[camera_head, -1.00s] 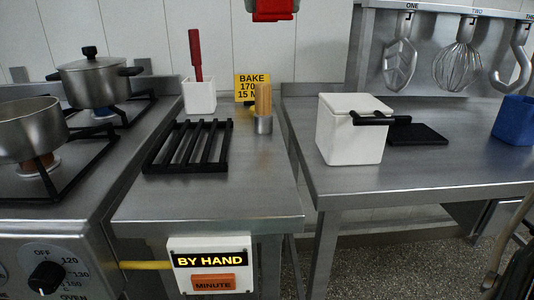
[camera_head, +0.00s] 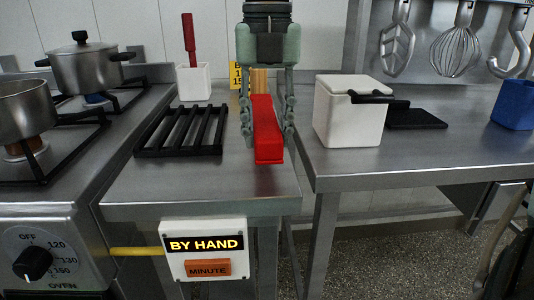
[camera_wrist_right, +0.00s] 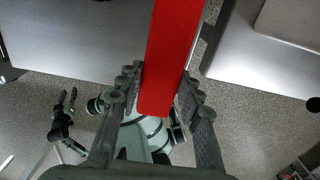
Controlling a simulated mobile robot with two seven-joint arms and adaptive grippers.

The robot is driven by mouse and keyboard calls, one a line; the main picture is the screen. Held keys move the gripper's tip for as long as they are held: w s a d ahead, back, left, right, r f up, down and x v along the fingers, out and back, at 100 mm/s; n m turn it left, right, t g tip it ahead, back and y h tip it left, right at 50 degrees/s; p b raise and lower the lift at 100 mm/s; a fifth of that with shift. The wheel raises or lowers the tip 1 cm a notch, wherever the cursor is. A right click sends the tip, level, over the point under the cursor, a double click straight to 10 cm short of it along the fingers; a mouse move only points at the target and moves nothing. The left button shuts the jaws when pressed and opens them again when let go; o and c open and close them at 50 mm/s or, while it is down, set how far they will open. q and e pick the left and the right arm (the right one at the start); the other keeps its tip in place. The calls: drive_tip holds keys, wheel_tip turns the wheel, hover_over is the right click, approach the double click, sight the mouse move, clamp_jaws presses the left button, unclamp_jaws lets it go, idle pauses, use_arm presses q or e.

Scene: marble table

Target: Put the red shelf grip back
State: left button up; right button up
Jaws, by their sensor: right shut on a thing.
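The red shelf grip (camera_head: 267,128) is a long red bar, held in the air above the narrow steel counter in the head view. My right gripper (camera_head: 267,140) is shut on it, with one finger along each side. The bar also shows in the right wrist view (camera_wrist_right: 172,60), running up out of the picture between the fingers (camera_wrist_right: 162,105). A dark gripper, my left (camera_wrist_right: 67,100), shows small at the left of the wrist view, with its two fingers apart and nothing between them. No shelf shows clearly.
A black rack (camera_head: 182,135) lies on the counter, left of the bar. A white pot with a red-handled tool (camera_head: 194,83) and a partly hidden wooden piece (camera_head: 259,80) stand behind. A white lidded box (camera_head: 345,112) is on the right table, across a gap. Cooking pots (camera_head: 84,68) stand left.

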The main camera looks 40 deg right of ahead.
wheel_tip(320, 180, down, 4)
drive_tip(key=shift+r, duration=0.2)
drive_tip(key=shift+f, duration=0.35)
drive_tip(key=shift+c, duration=0.6)
clamp_jaws()
drive_tip(key=o, duration=1)
unclamp_jaws()
drive_tip(key=shift+c, duration=0.2)
drive_tip(key=shift+o, duration=1.2)
use_arm(q)
drive_tip(key=shift+s+r, duration=0.4)
use_arm(e)
drive_tip(key=shift+o, duration=0.4)
